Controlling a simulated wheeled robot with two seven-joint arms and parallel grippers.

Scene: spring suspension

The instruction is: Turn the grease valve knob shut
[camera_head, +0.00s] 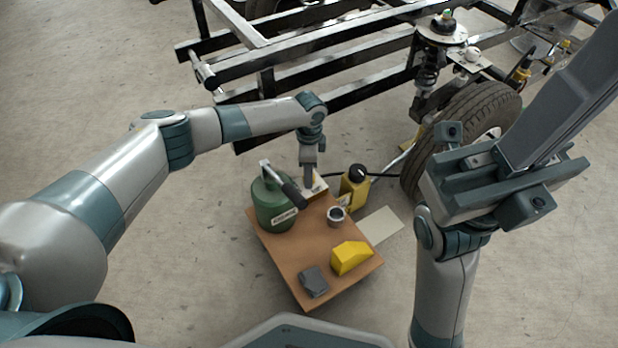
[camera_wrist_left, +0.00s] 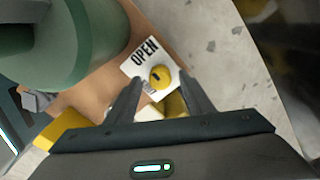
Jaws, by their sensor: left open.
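The grease valve knob (camera_wrist_left: 160,77) is a small round yellow knob with a dark mark on it, on a white plate (camera_wrist_left: 137,68) lettered OPEN. More lettering below it is partly covered. My left gripper (camera_wrist_left: 160,84) is open, with one finger on each side of the knob in the wrist view; I cannot tell whether they touch it. In the head view my left gripper (camera_head: 309,182) points down just behind the green canister (camera_head: 272,212), and the knob is hidden there.
A brown board (camera_head: 311,262) carries the green canister with its black-gripped lever, a small cup (camera_head: 336,216), a yellow block (camera_head: 351,257) and a grey block (camera_head: 313,281). A yellow bottle (camera_head: 354,188) stands close right of my left gripper. A wheel (camera_head: 462,140) and black frame stand behind.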

